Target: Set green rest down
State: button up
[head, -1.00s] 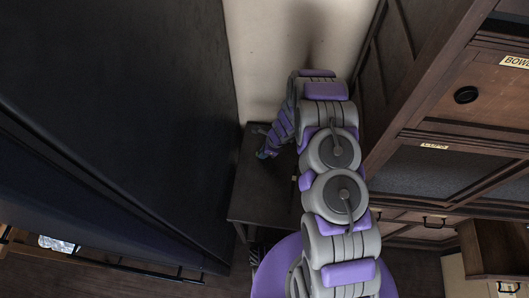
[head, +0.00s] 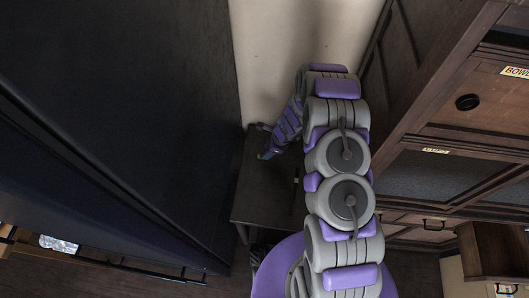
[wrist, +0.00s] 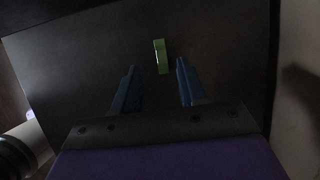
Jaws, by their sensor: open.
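The green rest (wrist: 160,56) is a small green piece lying on a dark table top (wrist: 80,55) in the wrist view. My gripper (wrist: 155,66) is open, with its two blue fingers apart. The rest lies just past the fingertips, between their lines, and nothing is held. In the head view, my gripper (head: 264,154) is over the dark table (head: 262,195) near its far left part. A tiny green patch shows by the fingertips there, too small to tell clearly.
A tall dark panel (head: 120,110) stands close on the left. A pale wall (head: 290,35) is behind the table. Wooden cabinets with labels (head: 460,130) stand on the right. The front of the table top looks mostly bare.

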jog(key=p+v, duration=0.1)
jog(key=v, duration=0.6)
jog(key=shift+r+p, duration=0.2)
jog(key=shift+p, duration=0.1)
jog(key=s+a+r+n, duration=0.1)
jog(key=s+r+n, duration=0.2)
jog(key=r, duration=0.5)
jog(key=s+a+r+n+g, duration=0.1)
jog(key=s+r+n, duration=0.3)
jog(key=r, duration=0.4)
jog(key=s+a+r+n, duration=0.1)
jog(key=s+r+n, duration=0.2)
jog(key=r, duration=0.4)
jog(key=s+d+r+n+h, duration=0.1)
jog(key=s+d+r+n, duration=0.2)
jog(key=s, duration=0.6)
jog(key=s+d+r+n+g+h, duration=0.1)
jog(key=s+d+r+n+h, duration=0.1)
jog(key=s+r, duration=0.4)
jog(key=s+d+r+n+h, duration=0.1)
jog(key=s+d+r+n, duration=0.3)
jog(key=s, duration=0.8)
jog(key=shift+d+r+n+g+h, duration=0.3)
jog(key=shift+d+r+n, duration=0.05)
jog(key=shift+r+n, duration=0.25)
